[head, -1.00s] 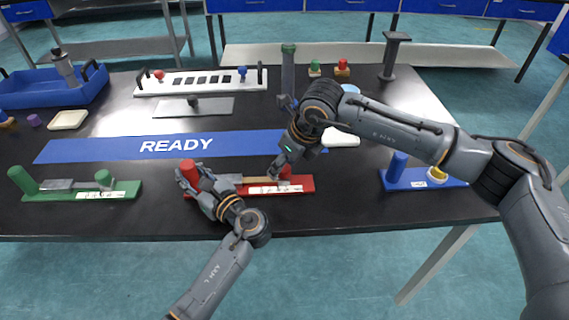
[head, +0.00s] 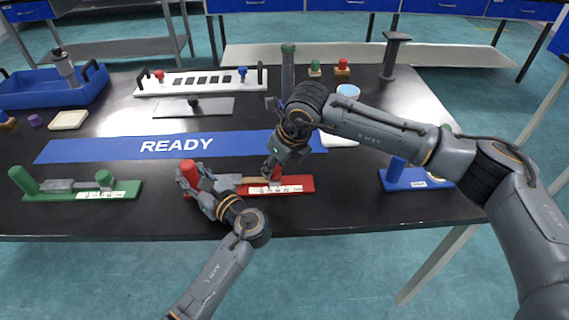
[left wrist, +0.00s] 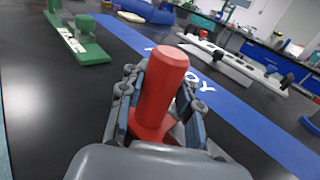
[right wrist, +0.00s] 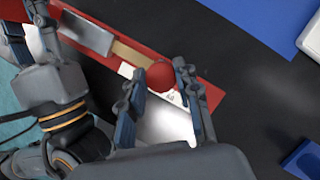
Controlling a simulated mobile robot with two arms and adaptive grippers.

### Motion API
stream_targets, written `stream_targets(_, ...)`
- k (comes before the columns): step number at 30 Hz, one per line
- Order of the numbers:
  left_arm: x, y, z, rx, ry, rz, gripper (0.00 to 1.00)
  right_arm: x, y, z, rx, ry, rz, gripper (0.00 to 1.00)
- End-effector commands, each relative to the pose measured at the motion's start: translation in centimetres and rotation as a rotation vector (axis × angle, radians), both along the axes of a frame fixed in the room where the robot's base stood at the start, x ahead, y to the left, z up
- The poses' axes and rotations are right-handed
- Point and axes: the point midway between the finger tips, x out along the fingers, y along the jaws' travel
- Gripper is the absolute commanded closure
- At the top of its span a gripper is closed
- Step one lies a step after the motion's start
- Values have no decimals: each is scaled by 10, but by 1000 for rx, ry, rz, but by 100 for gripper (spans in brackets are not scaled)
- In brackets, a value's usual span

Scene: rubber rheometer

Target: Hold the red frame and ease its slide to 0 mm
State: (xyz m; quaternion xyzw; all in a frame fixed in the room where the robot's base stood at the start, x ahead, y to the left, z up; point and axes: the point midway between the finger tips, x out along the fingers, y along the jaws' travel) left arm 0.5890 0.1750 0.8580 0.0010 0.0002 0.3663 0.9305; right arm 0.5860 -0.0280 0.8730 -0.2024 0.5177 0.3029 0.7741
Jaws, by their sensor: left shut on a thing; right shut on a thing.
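The red frame (head: 303,182) lies on the black table, with an upright red post (head: 188,168) at its left end and a white scale strip along its front. My left gripper (head: 190,184) is shut around that post; the left wrist view shows the post (left wrist: 162,88) between both fingers. The slide's red knob (right wrist: 161,76) stands between the fingers of my right gripper (right wrist: 158,92), which is shut on it. A grey block (right wrist: 88,36) and a tan strip show along the frame. The scale reading at the slide is too small to read.
A green frame (head: 60,196) lies to the left and a blue frame (head: 400,180) to the right, partly behind my right arm. A blue READY strip (head: 110,150) lies behind. A white rack (head: 200,90) and a blue crate (head: 40,95) stand further back.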

Motion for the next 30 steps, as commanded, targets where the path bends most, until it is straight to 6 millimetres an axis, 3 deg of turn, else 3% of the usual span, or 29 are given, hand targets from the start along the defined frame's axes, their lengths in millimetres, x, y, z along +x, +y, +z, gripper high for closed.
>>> stream_targets(1, 0, -2, 0, 1, -1, -5, 100, -1, 12, 1, 5, -1, 6, 100)
stream_targets(4, 0, -2, 0, 0, -1, -6, 100, 0, 22, 1, 5, -1, 3, 100)
stream_targets(13, 0, -4, 0, -1, -1, -10, 100, -1, 25, 1, 8, -1, 4, 100)
stream_targets(14, 0, -4, 0, -1, -1, -11, 100, -1, 25, 1, 8, -1, 5, 62)
stream_targets(16, 0, -4, 0, -1, -1, -10, 100, -1, 25, 1, 8, -1, 4, 48)
stream_targets(26, 0, -2, 0, -1, -1, -5, 100, 0, 22, 2, 4, -2, 2, 45)
stream_targets(30, 0, -1, 0, -1, -1, -4, 100, -3, 19, 14, 4, -3, 2, 45)
